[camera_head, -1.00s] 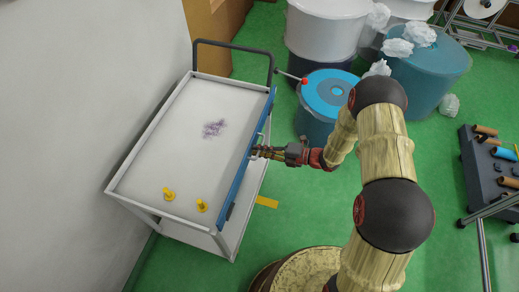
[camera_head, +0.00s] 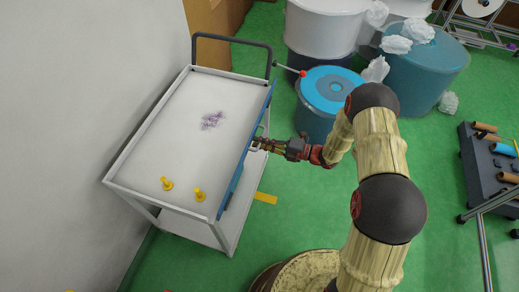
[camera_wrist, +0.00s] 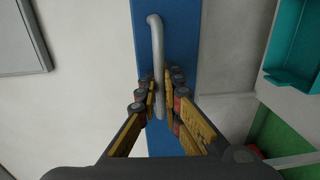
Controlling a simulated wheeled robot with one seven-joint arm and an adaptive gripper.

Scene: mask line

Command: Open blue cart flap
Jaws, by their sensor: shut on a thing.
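The blue flap (camera_head: 246,150) runs along the right long side of the white cart (camera_head: 160,128) in the head view, hanging at the edge of the cart's top. In the wrist view the flap (camera_wrist: 182,40) is a vertical blue strip with a grey bar handle (camera_wrist: 157,50). My gripper (camera_head: 258,144) is at the middle of the flap in the head view. In the wrist view my gripper (camera_wrist: 160,98) has its fingers on both sides of the handle's lower part, shut on it. The handle's lower end is partly hidden by the fingers.
A blue-lidded barrel (camera_head: 330,90) stands right of the cart. A wall (camera_head: 70,110) is close on the left. Green floor (camera_head: 290,215) is free at the front right.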

